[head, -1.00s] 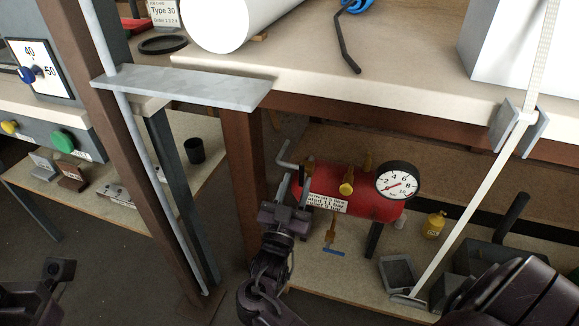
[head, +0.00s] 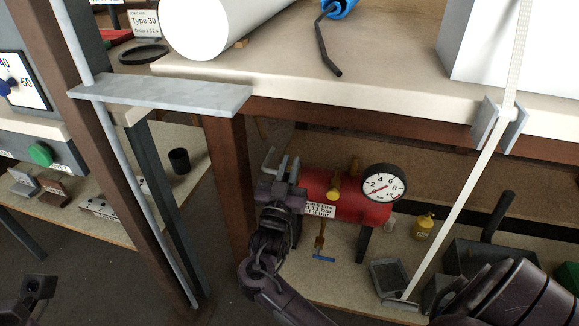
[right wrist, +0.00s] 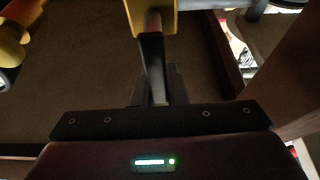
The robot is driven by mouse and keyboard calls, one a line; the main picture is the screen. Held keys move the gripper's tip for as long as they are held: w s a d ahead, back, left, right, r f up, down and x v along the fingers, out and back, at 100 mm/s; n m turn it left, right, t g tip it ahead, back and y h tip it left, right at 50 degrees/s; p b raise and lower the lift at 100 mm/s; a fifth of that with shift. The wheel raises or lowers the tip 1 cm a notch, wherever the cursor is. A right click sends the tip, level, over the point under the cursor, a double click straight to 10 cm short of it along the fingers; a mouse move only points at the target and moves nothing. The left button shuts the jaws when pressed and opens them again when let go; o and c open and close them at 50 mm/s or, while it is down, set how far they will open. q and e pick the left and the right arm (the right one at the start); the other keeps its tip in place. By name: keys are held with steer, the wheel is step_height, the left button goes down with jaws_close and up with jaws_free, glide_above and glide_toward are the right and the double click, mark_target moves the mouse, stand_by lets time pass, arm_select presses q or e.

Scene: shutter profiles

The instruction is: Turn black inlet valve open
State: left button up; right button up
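The red tank (head: 345,198) stands on the low shelf under the bench, with a round pressure gauge (head: 384,184) on its right end. My right gripper (head: 288,168) is at the tank's left end and covers much of the inlet there. In the right wrist view, a black lever (right wrist: 153,62) hangs from a yellow valve body (right wrist: 153,12) and reaches down between my fingers (right wrist: 158,88). The fingers look apart, with the lever between them; contact is unclear. A dark part of my left gripper (head: 37,288) shows at the lower left; its fingers are not clear.
A grey bent pipe (head: 269,160) rises just left of my right gripper. A brass valve with a blue handle (head: 323,258) hangs below the tank. The bench edge (head: 330,105) is above, and a brown table leg (head: 228,165) stands close on the left.

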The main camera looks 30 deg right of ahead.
jaws_close()
